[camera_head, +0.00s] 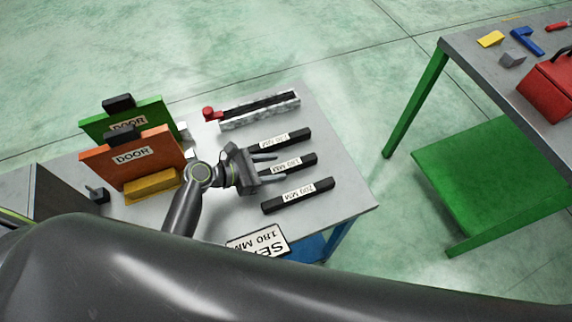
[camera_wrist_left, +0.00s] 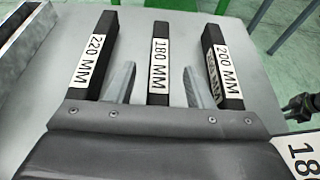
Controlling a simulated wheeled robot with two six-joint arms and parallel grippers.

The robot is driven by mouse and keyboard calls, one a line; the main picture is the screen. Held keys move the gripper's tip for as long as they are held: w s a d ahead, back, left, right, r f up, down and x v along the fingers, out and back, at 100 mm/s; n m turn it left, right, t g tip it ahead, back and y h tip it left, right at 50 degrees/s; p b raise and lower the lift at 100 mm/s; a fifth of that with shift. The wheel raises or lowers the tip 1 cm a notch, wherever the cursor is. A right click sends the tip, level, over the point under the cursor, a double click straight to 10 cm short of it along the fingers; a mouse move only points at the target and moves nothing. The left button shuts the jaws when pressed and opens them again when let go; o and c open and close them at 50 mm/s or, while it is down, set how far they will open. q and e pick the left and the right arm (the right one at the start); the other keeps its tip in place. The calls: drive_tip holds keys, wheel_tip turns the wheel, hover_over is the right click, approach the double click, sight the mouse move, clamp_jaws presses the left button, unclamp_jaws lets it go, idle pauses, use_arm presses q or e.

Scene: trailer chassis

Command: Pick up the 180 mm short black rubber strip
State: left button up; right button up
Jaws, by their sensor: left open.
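The 180 mm black rubber strip (camera_head: 305,162) lies in the middle of three labelled strips on the grey table. It also shows in the left wrist view (camera_wrist_left: 160,42), its white label reading 180 MM. My left gripper (camera_head: 281,168) is open and empty, and its two fingers (camera_wrist_left: 158,75) appear on either side of this strip's near part. I cannot tell the height of the fingers above the table. The 220 mm strip (camera_head: 296,136) lies on one side and the 200 mm strip (camera_head: 318,189) on the other. A dark part at the right edge of the wrist view may be my right gripper.
A green door panel (camera_head: 95,127), an orange door panel (camera_head: 100,160) and a grey channel (camera_head: 262,115) stand around the strips. A second table (camera_head: 480,50) holds a red toolbox (camera_head: 550,92).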

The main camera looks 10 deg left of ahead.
use_arm(q)
drive_tip(key=shift+x, duration=0.9)
drive_tip(key=shift+a, duration=0.1)
clamp_jaws()
